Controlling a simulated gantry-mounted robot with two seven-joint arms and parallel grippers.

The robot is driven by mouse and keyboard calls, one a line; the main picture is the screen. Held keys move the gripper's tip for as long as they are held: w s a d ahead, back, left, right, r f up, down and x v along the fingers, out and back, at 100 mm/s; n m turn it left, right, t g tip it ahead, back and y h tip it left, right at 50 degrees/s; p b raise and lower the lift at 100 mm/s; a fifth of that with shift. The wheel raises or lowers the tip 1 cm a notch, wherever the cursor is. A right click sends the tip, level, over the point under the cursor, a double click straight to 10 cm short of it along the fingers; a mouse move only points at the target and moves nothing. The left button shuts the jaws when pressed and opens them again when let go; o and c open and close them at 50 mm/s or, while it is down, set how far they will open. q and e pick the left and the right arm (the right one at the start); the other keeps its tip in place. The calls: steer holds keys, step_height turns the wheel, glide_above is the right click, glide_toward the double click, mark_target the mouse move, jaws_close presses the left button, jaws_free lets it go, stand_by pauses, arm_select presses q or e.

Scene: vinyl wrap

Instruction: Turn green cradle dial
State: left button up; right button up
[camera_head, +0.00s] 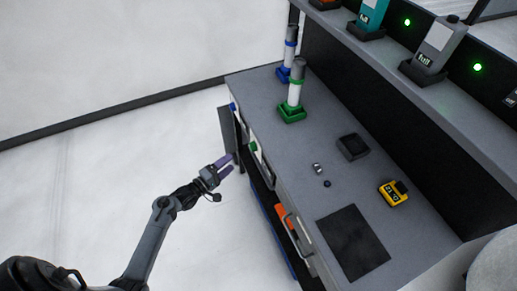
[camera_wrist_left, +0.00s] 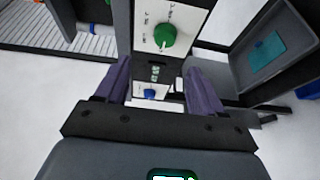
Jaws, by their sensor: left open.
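The green dial (camera_head: 253,147) sits on the front side of the workbench in the head view. In the left wrist view the green dial (camera_wrist_left: 165,36) is on a white plate with small markings, ahead of my fingers. My left gripper (camera_head: 228,165) is open beside the bench front, with its purple fingers apart. In the left wrist view my left gripper (camera_wrist_left: 157,75) shows nothing held between its fingers, and the dial lies beyond the fingertips. The green cradle (camera_head: 291,112) on the bench top holds an upright white roll. My right gripper is not in view.
A blue dial (camera_head: 232,106) is farther along the bench front; a blue knob (camera_wrist_left: 150,94) also shows between my fingers. A grey panel (camera_head: 228,132) juts from the bench near my gripper. A yellow device (camera_head: 393,193) and black mat (camera_head: 352,243) lie on top. Floor left is clear.

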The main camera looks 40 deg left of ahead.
mark_target(251, 148)
arm_select(q)
steer(key=shift+w+d+f+b, duration=0.3)
steer(key=shift+w+b, duration=0.4)
steer(key=shift+w, duration=1.15)
steer(key=shift+w+d+f+b, duration=0.1)
steer(key=shift+w+d+b, duration=0.45)
steer(key=shift+w, duration=1.25)
steer(key=shift+w+d+f+b, duration=0.2)
steer(key=shift+w+b, duration=0.7)
steer(key=shift+w, duration=0.95)
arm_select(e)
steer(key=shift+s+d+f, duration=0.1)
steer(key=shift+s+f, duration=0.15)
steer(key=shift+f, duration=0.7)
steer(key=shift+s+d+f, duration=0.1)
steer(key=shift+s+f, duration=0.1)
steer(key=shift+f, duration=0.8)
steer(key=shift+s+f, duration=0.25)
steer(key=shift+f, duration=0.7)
arm_select(q)
steer(key=shift+a, duration=0.1)
steer(key=c, duration=1)
steer(key=shift+c, duration=0.2)
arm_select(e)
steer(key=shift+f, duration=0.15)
